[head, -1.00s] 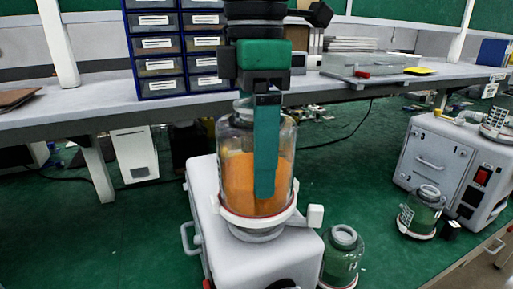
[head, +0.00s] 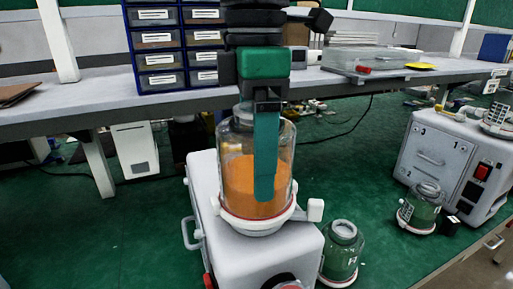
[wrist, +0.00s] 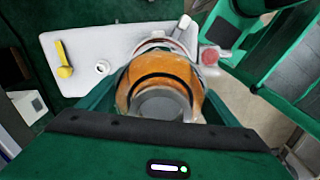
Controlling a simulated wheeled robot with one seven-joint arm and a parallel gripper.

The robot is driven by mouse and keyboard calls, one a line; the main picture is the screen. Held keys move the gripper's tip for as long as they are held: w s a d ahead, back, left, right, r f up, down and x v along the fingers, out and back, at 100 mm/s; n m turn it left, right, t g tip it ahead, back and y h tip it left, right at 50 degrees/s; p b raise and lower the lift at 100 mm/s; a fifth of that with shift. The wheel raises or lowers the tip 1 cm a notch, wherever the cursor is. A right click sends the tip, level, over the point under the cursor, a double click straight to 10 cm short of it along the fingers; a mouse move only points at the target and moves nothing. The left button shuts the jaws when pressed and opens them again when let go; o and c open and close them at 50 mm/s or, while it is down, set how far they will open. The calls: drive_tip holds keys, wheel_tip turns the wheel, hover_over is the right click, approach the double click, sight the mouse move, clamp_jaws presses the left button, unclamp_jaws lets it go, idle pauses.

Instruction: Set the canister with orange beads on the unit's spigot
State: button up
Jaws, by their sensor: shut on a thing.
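The clear canister with orange beads (head: 237,176) is upright over the top of the white unit (head: 212,236). A white ring with a red line (head: 241,217) surrounds its base. My gripper (head: 266,190) is shut on the canister from above, with one teal finger in front of the glass. In the wrist view the canister (wrist: 160,75) fills the space between the fingers, its grey lid (wrist: 160,104) nearest the camera. The spigot is hidden under the canister, and I cannot tell whether the canister is fully seated.
A second canister (head: 342,250) stands on the green floor right of the unit. Another white unit (head: 446,165) with a canister beside it (head: 424,207) stands at the right. A workbench (head: 190,103) with drawers (head: 158,58) runs behind. A yellow lever (wrist: 64,60) is on the unit's top.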

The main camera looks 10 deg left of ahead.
drive_tip(key=shift+a+f, duration=0.1)
drive_tip(key=shift+f, duration=0.55)
drive_tip(key=o, duration=1.4)
drive_tip(key=shift+o, duration=0.2)
drive_tip(key=shift+w, duration=0.1)
